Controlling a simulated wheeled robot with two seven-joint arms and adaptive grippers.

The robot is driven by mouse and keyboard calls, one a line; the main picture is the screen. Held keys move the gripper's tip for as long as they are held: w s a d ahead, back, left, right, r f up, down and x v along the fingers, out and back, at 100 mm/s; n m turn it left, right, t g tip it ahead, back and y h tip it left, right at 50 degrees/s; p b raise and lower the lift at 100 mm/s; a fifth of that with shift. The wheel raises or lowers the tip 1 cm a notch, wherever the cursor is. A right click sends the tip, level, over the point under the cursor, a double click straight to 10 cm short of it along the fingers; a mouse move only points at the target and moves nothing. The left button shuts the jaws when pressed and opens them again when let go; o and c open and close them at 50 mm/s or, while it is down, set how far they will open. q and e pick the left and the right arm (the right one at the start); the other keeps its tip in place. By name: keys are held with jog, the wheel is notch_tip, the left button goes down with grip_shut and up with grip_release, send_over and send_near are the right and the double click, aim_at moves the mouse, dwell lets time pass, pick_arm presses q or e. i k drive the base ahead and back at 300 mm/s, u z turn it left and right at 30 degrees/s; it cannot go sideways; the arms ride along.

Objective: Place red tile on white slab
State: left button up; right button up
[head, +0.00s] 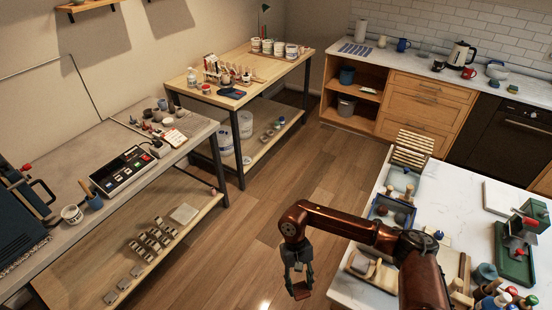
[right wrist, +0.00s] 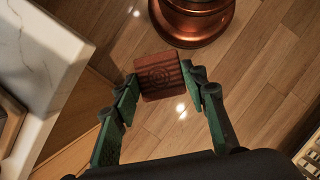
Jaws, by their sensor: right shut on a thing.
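My right gripper (head: 298,268) hangs over the wooden floor, left of the marble-topped table. It is shut on a square red-brown tile (head: 300,290). A flat white slab (head: 497,196) lies on the right part of the marble table, apart from the gripper. My left gripper is not in view.
The marble table (head: 455,190) holds a blue-edged tray (head: 380,207), a wooden rack (head: 411,150), a green-based machine (head: 515,262) and several bottles at the front right. Its left edge (right wrist: 50,110) is close to the gripper. The floor (head: 255,230) below is clear.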

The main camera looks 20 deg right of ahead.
aim_at(503, 199)
jog(key=z, duration=0.35)
jog(key=i, duration=2.05)
jog(key=z, duration=0.55)
jog(key=i, duration=1.75)
jog(key=z, duration=0.45)
jog(key=i, duration=1.65)
jog(key=z, duration=0.7)
jog(key=i, duration=1.6)
jog(key=z, duration=1.45)
jog(key=i, duration=0.9)
jog(key=z, duration=1.05)
